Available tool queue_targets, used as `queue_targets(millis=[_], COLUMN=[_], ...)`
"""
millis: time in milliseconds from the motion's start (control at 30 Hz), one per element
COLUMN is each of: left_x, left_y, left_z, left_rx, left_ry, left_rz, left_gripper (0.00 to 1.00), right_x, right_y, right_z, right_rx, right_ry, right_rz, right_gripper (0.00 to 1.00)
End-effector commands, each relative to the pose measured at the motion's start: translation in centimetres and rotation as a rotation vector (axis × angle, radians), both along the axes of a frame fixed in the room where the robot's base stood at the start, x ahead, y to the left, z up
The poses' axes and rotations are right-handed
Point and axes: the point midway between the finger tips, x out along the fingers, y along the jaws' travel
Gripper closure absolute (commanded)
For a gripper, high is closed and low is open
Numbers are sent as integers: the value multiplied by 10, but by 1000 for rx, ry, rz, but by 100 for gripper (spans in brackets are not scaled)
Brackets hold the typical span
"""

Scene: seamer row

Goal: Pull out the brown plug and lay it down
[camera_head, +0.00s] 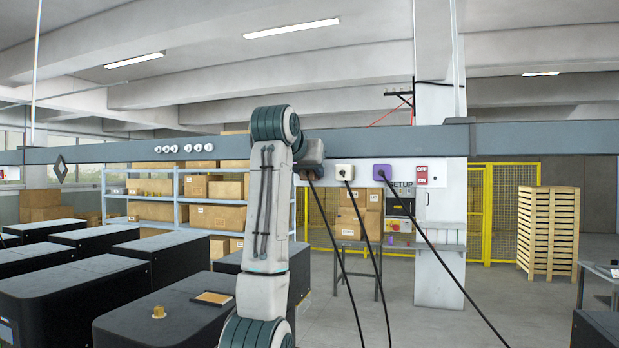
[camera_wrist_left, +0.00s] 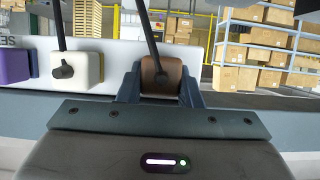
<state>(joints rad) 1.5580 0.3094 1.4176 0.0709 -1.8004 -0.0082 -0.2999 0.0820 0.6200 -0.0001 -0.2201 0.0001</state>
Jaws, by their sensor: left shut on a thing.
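The brown plug (camera_wrist_left: 161,74) is between the two fingers of my left gripper (camera_wrist_left: 160,84) in the left wrist view, with a black cable running from it. In the head view my left gripper (camera_head: 311,160) is at the beam, left of the other plugs, and largely hides the brown plug (camera_head: 313,174). The gripper is shut on the plug. I cannot tell whether the plug is still seated in its socket. My right gripper is not in view.
A white plug (camera_head: 345,173) and a purple plug (camera_head: 382,172) with black cables sit to the right on the panel. A red-and-white OFF/ON sign (camera_head: 422,175) is farther right. Black cabinets (camera_head: 75,290) stand at lower left, one bearing a small tray (camera_head: 212,298).

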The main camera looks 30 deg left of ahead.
Motion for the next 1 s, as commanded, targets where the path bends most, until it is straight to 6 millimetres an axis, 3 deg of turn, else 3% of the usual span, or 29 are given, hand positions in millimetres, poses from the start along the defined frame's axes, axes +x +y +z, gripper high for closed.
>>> queue_targets(millis=[1000], left_x=[-40], left_y=[-10], left_z=[-3], left_rx=[-2], left_ry=[5], left_rz=[-1], left_gripper=[100], right_x=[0], right_y=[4], right_z=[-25], right_rx=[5], right_ry=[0], right_rz=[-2], right_gripper=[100])
